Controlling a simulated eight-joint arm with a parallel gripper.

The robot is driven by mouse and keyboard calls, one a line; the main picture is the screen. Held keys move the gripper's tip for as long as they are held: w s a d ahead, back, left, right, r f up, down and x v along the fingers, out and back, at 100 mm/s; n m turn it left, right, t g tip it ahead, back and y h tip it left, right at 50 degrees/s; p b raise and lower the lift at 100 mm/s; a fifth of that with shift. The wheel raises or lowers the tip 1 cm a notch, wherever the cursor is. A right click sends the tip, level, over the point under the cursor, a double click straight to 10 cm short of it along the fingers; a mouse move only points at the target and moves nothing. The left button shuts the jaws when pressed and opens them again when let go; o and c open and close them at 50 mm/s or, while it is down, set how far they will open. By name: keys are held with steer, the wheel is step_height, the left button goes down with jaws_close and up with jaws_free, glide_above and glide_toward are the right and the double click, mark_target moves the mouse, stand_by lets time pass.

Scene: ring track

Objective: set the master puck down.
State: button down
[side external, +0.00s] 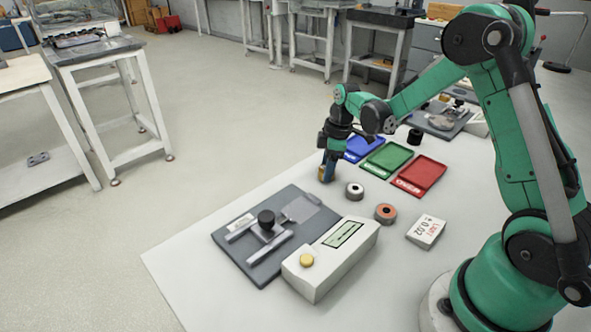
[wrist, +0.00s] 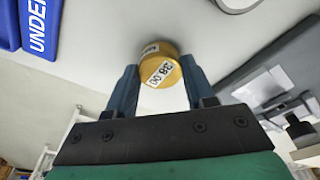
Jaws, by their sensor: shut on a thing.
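The master puck (wrist: 160,72) is a brass-yellow disc with a white label that seems to read 38.00. My gripper (wrist: 160,88) is shut on it, with one blue finger on each side in the wrist view. In the side external view my gripper (side external: 327,177) points down close to the white table near its far edge, left of the blue tray. A bit of the puck's yellow (side external: 321,174) shows between the fingers there. I cannot tell whether the puck touches the table.
Blue (side external: 364,147), green (side external: 387,158) and red (side external: 417,175) trays stand to the right. A grey ring (side external: 354,191) and an orange ring (side external: 385,213) lie nearby. A dark fixture plate (side external: 232,253), a display box (side external: 325,268) and a limit sign (side external: 427,231) stand nearer the camera.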

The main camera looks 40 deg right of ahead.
steer(key=shift+f, duration=0.1)
steer(key=shift+c, duration=1.6)
jaws_free()
step_height(320, 180, up, 11)
steer(key=s+d, duration=0.1)
steer(key=s+a+r+m+t+h, duration=0.1)
steer(key=s+a+r+m+t, duration=0.1)
steer(key=s+a+m+t, duration=0.4)
steer(key=s+a+m, duration=0.3)
steer(key=a, duration=0.3)
steer(key=shift+s+a, duration=0.15)
steer(key=shift+s, duration=0.15)
